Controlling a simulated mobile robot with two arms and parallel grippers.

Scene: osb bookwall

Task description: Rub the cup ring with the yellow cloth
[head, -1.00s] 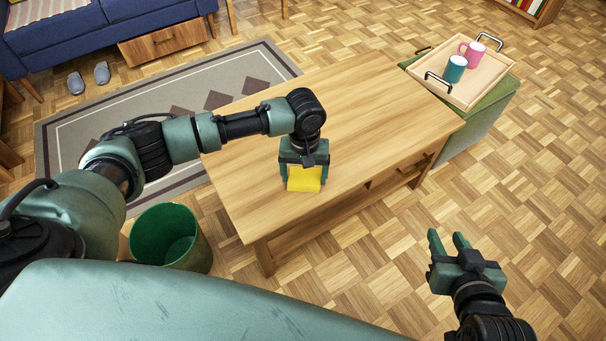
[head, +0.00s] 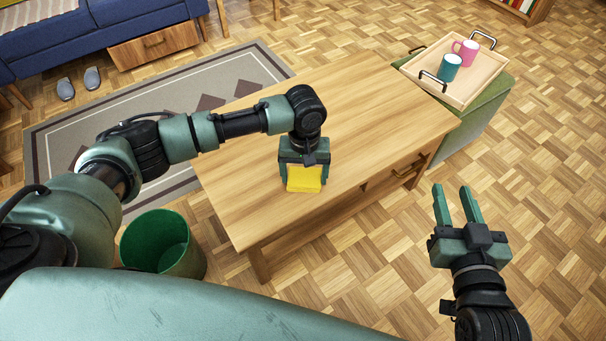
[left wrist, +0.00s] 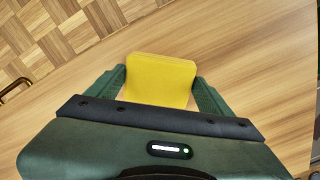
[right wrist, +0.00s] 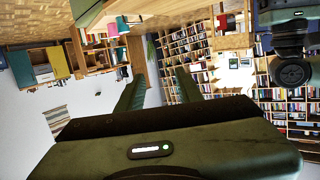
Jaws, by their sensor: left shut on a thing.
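The yellow cloth (head: 304,178) is between the fingers of my left gripper (head: 303,184), low over or on the wooden coffee table (head: 365,105). In the left wrist view the cloth (left wrist: 160,80) looks like a folded pad with a green finger on each side, and the gripper is shut on it. I cannot tell whether the cloth touches the tabletop. No cup ring shows on the visible tabletop; the cloth, gripper or arm may hide it. My right gripper (head: 458,205) is open and empty, in the air to the right of the table.
A wooden tray (head: 480,92) with a teal mug (head: 449,67) and a pink mug (head: 466,53) sits on a green ottoman (head: 470,125) at the table's far right. A green bin (head: 190,262) stands by the table's near left. The tabletop is otherwise clear.

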